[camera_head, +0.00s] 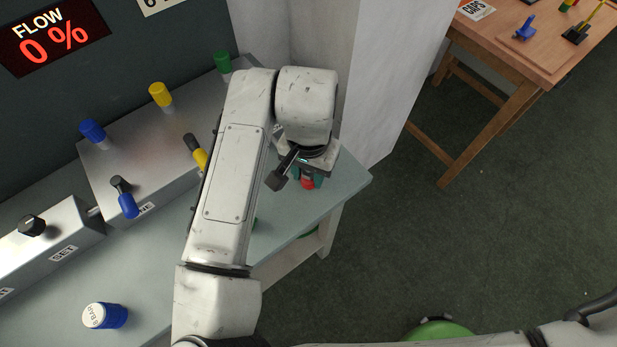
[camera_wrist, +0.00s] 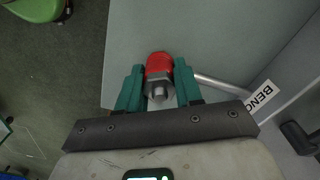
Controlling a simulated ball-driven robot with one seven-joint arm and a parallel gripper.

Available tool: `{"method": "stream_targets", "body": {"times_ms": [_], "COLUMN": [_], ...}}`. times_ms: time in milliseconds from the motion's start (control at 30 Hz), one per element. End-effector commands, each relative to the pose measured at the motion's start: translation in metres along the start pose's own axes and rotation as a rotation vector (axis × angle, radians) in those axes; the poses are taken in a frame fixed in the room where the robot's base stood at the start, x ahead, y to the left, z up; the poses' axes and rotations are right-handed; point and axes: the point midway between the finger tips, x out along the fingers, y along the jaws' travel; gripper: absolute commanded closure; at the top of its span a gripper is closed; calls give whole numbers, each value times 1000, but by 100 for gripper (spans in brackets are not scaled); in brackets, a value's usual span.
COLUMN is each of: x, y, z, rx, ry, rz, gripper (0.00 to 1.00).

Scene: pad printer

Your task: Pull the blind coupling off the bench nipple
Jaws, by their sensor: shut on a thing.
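The red blind coupling (camera_wrist: 159,64) with a grey metal hex end sits between the two green fingers of my gripper (camera_wrist: 158,88) in the wrist view. The fingers are shut on it, one on each side. In the head view my gripper (camera_head: 307,180) is over the bench's right end, and only a bit of the red coupling (camera_head: 307,184) shows. A metal pipe (camera_wrist: 222,84), likely the bench nipple's, runs from behind the right finger to a grey box labelled "BENC…" (camera_wrist: 262,96). The joint is hidden, so I cannot tell whether the coupling is on the nipple.
The pale bench (camera_head: 350,180) ends just right of my gripper. Grey boxes with coloured valves (camera_head: 125,170) stand left of my arm. A blue-and-white cylinder (camera_head: 105,315) lies at lower left. A wooden table (camera_head: 545,60) stands at upper right, with open floor between.

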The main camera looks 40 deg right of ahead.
Motion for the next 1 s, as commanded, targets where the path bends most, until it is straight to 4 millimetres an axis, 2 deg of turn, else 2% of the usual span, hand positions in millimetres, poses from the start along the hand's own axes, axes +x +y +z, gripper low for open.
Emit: {"method": "stream_targets", "body": {"times_ms": [1000], "x": [-12], "y": [0], "z": [0], "rx": [0], "ry": [0], "rz": [0], "gripper": [100]}}
